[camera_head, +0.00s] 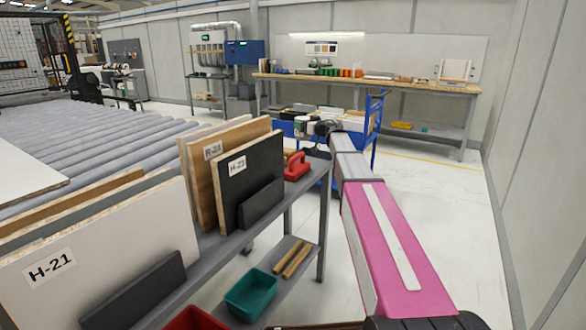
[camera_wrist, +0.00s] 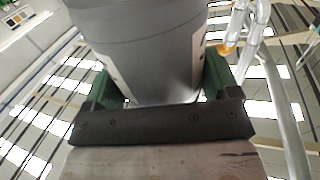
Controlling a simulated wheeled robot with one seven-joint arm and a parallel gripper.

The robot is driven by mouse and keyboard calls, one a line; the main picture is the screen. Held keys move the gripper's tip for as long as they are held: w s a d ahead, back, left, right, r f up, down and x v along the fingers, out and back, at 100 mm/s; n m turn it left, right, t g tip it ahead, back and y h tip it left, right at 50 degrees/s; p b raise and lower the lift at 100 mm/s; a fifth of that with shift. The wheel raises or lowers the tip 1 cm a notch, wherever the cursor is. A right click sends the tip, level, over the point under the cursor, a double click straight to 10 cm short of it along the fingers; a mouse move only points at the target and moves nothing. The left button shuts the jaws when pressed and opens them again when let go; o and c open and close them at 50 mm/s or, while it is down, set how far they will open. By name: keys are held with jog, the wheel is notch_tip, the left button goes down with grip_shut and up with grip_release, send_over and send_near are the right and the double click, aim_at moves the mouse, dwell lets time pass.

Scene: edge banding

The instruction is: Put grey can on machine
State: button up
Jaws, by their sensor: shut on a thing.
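In the wrist view a large grey can (camera_wrist: 145,45) fills the top middle, with a lighter label-like patch at its side. My gripper (camera_wrist: 160,82) is shut on it, a green finger on each side. The can's far end is out of frame. In the head view my arm reaches forward toward the blue cart, and my gripper (camera_head: 326,128) is small at its far end; the can cannot be made out clearly there. Another machine with a blue box (camera_head: 244,52) stands at the back wall.
A blue cart (camera_head: 374,120) with several items stands around my arm's far end. A long workbench (camera_head: 440,86) is behind. The floor (camera_head: 450,190) at right is clear.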

jog(key=shift+w+a+r+n+g+y, duration=0.1)
jog(key=shift+w+a+n+g+y, duration=0.2)
jog(key=shift+w+a, duration=0.3)
send_over(319, 167)
notch_tip(319, 167, down, 7)
jog(key=shift+w+f, duration=0.15)
jog(key=shift+f, duration=0.8)
jog(key=shift+w+f, duration=0.1)
jog(key=shift+f, duration=0.85)
jog(key=shift+f, duration=0.15)
jog(key=o, duration=1.1)
jog(key=shift+c, duration=0.2)
jog(key=v, duration=1.2)
